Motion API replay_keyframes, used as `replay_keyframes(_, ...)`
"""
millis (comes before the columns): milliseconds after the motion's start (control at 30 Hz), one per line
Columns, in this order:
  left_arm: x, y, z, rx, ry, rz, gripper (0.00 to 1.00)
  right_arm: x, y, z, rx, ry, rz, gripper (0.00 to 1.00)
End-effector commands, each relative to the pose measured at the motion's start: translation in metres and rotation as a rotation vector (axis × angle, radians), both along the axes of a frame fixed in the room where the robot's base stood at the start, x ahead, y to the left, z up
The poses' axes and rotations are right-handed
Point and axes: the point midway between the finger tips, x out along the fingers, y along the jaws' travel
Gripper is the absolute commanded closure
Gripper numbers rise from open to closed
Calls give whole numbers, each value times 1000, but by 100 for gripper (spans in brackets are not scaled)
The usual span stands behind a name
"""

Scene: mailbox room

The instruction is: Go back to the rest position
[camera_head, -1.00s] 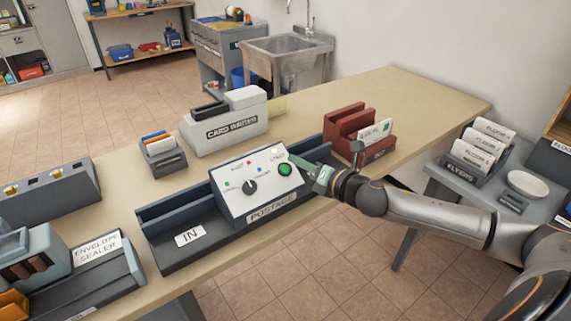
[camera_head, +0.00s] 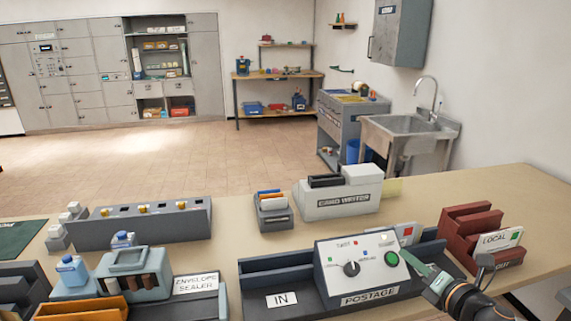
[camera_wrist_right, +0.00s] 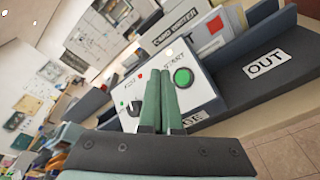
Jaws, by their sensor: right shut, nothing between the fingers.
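My right gripper (camera_head: 412,262) is shut and empty, its green fingers in front of the right end of the grey postage machine (camera_head: 335,272). In the right wrist view the shut fingers (camera_wrist_right: 161,78) point at the machine's panel, just left of the green start button (camera_wrist_right: 183,77). The button also shows in the head view (camera_head: 391,258), up and left of the fingertips. I cannot tell whether they touch the panel. A white envelope with a red mark (camera_head: 408,230) stands behind the panel's right side. My left gripper is not in view.
The table (camera_head: 235,238) also holds a card writer (camera_head: 340,197), a red letter rack (camera_head: 466,235) and an envelope sealer (camera_head: 197,285). The machine's OUT tray (camera_wrist_right: 262,68) is close to the right gripper. Open floor (camera_head: 170,160) lies beyond the table.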

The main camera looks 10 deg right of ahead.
Motion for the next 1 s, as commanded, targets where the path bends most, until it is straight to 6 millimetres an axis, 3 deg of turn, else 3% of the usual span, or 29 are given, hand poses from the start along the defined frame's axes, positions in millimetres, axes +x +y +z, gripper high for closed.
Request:
replay_keyframes(167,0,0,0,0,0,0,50,-29,34,-75,390,166,-76,100)
replay_keyframes(267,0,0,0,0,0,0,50,-59,60,-126,703,295,-174,100)
replay_keyframes(500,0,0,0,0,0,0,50,-150,119,-225,1425,560,-534,100)
replay_keyframes(600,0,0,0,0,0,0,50,-188,139,-253,1681,627,-711,100)
replay_keyframes(733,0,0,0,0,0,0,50,-225,159,-275,1918,668,-902,100)
replay_keyframes(867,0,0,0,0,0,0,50,-245,169,-284,2041,677,-1010,100)
replay_keyframes(1000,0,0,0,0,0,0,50,-250,171,-286,2074,678,-1039,100)
